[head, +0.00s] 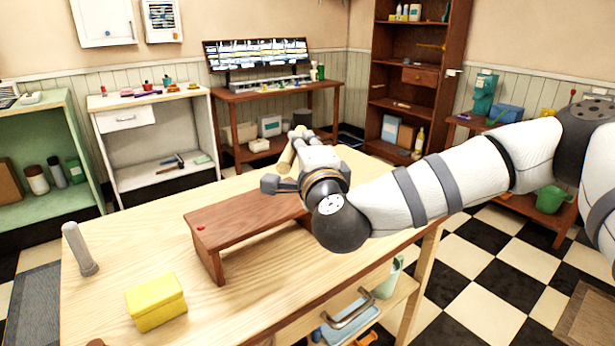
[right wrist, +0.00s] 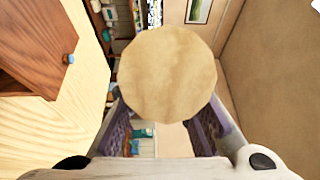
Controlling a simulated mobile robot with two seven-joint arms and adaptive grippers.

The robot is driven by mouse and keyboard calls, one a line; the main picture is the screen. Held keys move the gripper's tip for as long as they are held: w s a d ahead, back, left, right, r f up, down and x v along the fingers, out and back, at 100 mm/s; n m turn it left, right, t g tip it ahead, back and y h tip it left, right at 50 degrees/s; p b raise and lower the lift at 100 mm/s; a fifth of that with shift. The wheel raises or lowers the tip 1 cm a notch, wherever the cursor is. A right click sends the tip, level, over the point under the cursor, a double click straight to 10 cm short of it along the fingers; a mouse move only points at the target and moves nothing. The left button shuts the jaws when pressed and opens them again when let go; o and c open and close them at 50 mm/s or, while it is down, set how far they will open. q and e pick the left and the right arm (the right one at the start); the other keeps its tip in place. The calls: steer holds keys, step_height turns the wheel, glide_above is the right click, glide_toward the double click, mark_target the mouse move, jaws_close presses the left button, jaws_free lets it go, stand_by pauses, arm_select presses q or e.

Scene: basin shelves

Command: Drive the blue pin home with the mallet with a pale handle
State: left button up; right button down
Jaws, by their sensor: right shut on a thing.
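The brown wooden bench (head: 240,216) stands on the pale table. A small red pin (head: 200,228) shows at its left end. The blue pin (right wrist: 68,58) stands up a little from the bench top in the right wrist view; in the head view my right arm hides it. My right gripper (head: 301,146) is beyond the bench's far end, shut on a pale wooden piece (head: 285,160), which looks like part of the mallet. Its round end (right wrist: 168,75) fills the space between the fingers in the wrist view, apart from the pin. My left gripper is out of view.
A yellow box (head: 156,302) and a grey upright cylinder with a wider foot (head: 80,250) stand on the table's left part. A brown knob-like thing (head: 95,342) shows at the bottom edge. The table (head: 235,290) is bare in front of the bench. Shelves stand behind.

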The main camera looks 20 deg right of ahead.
steer(key=shift+w+a+r, duration=0.25)
steer(key=shift+r, duration=0.2)
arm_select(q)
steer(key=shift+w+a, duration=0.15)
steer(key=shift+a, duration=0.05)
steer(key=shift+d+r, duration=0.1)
arm_select(e)
steer(key=shift+s+d, duration=0.1)
steer(key=shift+d, duration=0.05)
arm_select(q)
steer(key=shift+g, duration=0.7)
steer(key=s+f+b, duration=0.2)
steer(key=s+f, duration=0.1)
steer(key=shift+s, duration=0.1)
arm_select(e)
step_height(320, 180, down, 11)
steer(key=shift+r, duration=0.2)
step_height(320, 180, up, 6)
steer(key=shift+f, duration=0.2)
